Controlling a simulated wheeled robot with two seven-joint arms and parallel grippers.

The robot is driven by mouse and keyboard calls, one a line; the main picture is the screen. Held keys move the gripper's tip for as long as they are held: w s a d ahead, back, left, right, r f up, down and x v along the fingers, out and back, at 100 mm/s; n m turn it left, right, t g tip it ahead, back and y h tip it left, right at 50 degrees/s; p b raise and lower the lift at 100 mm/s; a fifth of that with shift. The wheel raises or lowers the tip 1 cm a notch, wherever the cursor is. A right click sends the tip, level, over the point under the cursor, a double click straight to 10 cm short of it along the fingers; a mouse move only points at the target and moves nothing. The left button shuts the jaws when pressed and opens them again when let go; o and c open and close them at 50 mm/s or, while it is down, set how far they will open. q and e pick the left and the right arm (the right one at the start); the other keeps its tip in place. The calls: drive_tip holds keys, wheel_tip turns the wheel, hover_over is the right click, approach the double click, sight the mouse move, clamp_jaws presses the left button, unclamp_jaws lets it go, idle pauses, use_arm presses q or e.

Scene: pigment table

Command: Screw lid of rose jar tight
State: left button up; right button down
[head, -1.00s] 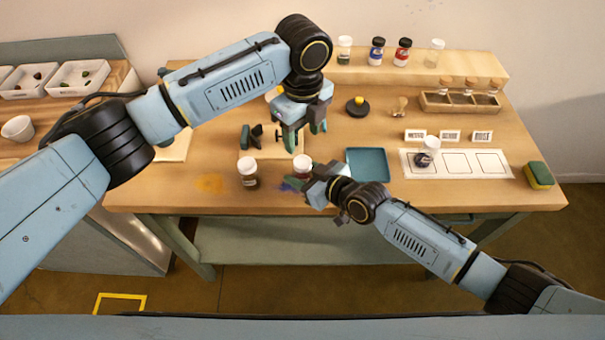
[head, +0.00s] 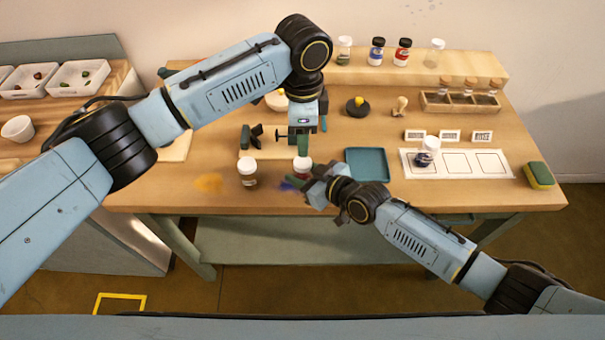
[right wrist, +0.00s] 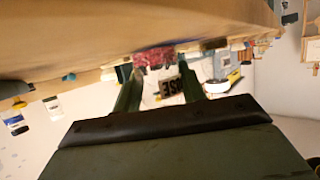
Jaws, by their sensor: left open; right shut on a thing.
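The rose jar (head: 302,171) stands near the front edge of the table, with red contents and a white lid (head: 302,161). My right gripper (head: 313,183) is shut on its body from the right. In the right wrist view the jar's label (right wrist: 172,92) shows upside down between the fingers of my right gripper (right wrist: 160,88), with red pigment beside it. My left gripper (head: 303,146) is open and points down just above the lid. Whether its fingertips touch the lid, I cannot tell. How far the lid is turned is not visible.
Another white-lidded jar (head: 248,172) stands left of the rose jar. A blue tray (head: 367,165) lies to the right, near my right wrist. A dark clamp-like tool (head: 251,136) stands behind. A jar (head: 426,152) stands on the white marked sheet (head: 456,163).

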sight(303, 162)
use_arm(q)
drive_tip(key=n, duration=1.1)
drive_tip(key=shift+n, duration=0.3)
drive_tip(key=n, duration=0.5)
drive_tip(key=shift+n, duration=0.3)
drive_tip(key=n, duration=0.5)
drive_tip(key=shift+f, duration=0.1)
drive_tip(key=shift+f, duration=3.95)
drive_tip(key=shift+c, duration=0.2)
